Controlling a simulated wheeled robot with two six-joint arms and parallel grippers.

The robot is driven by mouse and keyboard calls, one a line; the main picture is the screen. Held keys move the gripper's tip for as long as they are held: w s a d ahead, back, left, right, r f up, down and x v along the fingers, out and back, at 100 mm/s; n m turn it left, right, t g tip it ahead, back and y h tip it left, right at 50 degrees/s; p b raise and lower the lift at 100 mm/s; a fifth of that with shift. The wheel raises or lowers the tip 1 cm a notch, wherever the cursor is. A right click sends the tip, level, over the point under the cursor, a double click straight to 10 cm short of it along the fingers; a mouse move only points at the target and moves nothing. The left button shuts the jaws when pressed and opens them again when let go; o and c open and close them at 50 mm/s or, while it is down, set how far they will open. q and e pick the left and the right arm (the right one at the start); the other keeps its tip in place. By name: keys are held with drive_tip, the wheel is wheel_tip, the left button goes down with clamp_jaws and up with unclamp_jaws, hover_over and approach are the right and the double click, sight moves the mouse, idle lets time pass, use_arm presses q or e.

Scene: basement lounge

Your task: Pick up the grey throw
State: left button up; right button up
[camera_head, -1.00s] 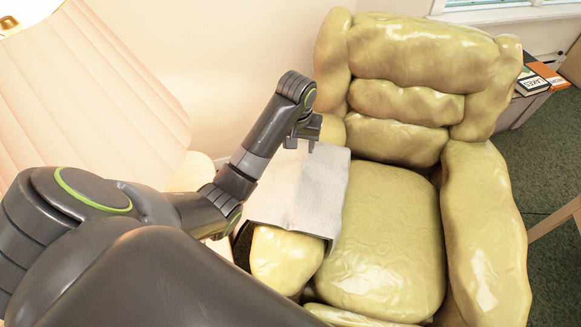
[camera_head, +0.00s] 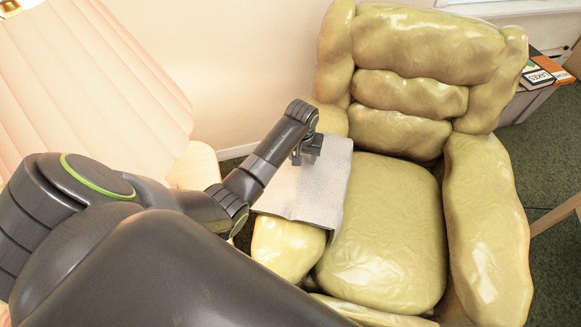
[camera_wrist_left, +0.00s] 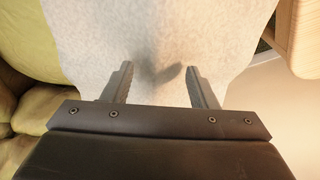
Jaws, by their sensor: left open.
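The grey throw (camera_head: 306,195) lies draped over the left armrest of the yellow armchair (camera_head: 385,230). It looks pale grey, and its near edge hangs toward the seat side. My left gripper (camera_head: 306,160) is over the far part of the throw, pointing down. In the left wrist view the throw (camera_wrist_left: 150,35) fills the middle beyond my left gripper (camera_wrist_left: 160,85). The two fingers are apart with nothing between them, and a shadow falls on the cloth ahead of them. I cannot tell whether the fingertips touch the cloth. My right gripper is not in view.
A pleated lampshade (camera_head: 90,75) stands close on the left, beside my arm. Books (camera_head: 542,75) lie on a surface at the far right. A wooden edge (camera_wrist_left: 301,35) shows at the right of the wrist view. The chair seat is clear.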

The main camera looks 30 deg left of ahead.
sight(304, 161)
use_arm(q)
drive_tip(key=f, duration=0.4)
drive_tip(key=shift+w+d+f, duration=0.15)
drive_tip(key=shift+w+d, duration=0.05)
drive_tip(key=shift+w, duration=0.05)
clamp_jaws()
